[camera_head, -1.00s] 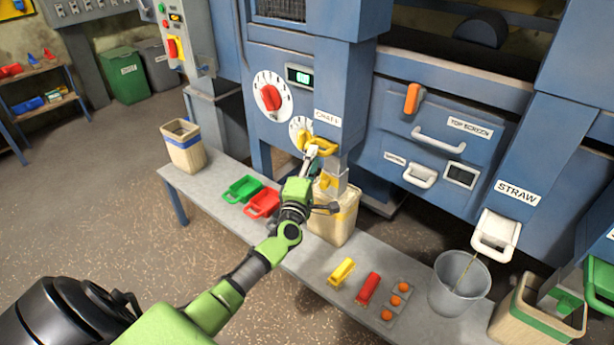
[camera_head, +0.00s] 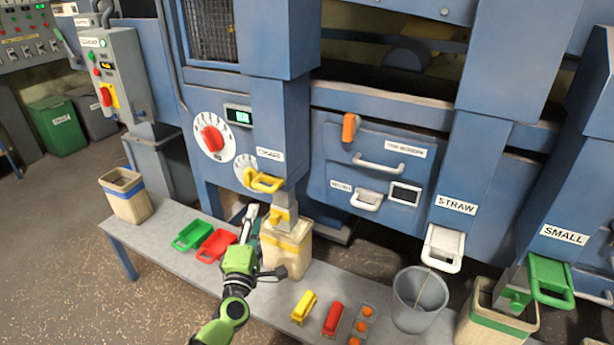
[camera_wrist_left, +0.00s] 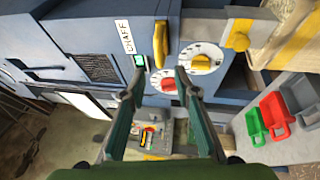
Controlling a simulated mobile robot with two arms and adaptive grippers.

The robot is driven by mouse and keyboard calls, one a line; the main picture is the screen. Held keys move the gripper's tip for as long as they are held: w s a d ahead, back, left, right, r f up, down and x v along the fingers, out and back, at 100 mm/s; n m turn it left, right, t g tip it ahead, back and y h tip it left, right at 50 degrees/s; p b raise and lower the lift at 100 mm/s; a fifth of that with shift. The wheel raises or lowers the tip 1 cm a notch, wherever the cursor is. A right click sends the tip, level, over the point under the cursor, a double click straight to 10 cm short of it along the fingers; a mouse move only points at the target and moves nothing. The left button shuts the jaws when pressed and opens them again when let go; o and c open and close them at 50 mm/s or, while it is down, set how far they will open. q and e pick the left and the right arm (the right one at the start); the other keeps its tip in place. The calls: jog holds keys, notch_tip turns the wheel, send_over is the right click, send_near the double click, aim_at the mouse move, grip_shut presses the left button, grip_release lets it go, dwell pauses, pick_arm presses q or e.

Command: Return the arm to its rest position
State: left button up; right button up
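My left gripper (camera_head: 262,240) is in front of the chaff spout, above the bench and beside the yellow-banded bin (camera_head: 290,246). Its fingers are spread and empty; the wrist view shows a clear gap between them (camera_wrist_left: 158,78). The yellow chaff handle (camera_head: 264,182) is just above the gripper in the head view, apart from its fingertips. It also shows in the wrist view (camera_wrist_left: 160,42). My left forearm runs off the bottom edge. My right gripper is not in view.
The grey bench (camera_head: 170,262) carries green (camera_head: 193,235) and red (camera_head: 216,246) scoops, small yellow and red pieces, orange balls and a grey bucket (camera_head: 420,300). The blue machine (camera_head: 400,150) stands close behind. Floor (camera_head: 70,280) at the left is open.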

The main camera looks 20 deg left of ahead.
pick_arm(q)
jog(key=s+d+f+m+g+h, duration=0.2)
jog(key=s+d+f+m, duration=0.25)
jog(key=f, duration=0.75)
jog(key=s+d+f+m+g+h, duration=0.25)
jog(key=s+f+m, duration=0.25)
jog(key=f, duration=0.7)
jog(key=s+d+f+m+g+h, duration=0.25)
jog(key=s+d+f+m, duration=0.2)
jog(key=f, duration=0.75)
jog(key=s+d+f+m+g, duration=0.2)
jog(key=s+f+m+g, duration=0.1)
jog(key=s+f, duration=0.55)
jog(key=s+d+f+m+g, duration=0.1)
jog(key=s+f+m+g, duration=0.35)
jog(key=s, duration=0.75)
jog(key=s+f+m+g, duration=0.1)
jog(key=s+f, duration=0.2)
jog(key=s, duration=0.6)
jog(key=s+f+m+g, duration=0.2)
jog(key=s+f, duration=0.1)
jog(key=s, duration=0.6)
jog(key=shift+s+d+f+y+p, duration=0.3)
jog(key=shift+d+f+y+p, duration=0.05)
jog(key=shift+y+p, duration=0.1)
jog(key=shift+w, duration=0.1)
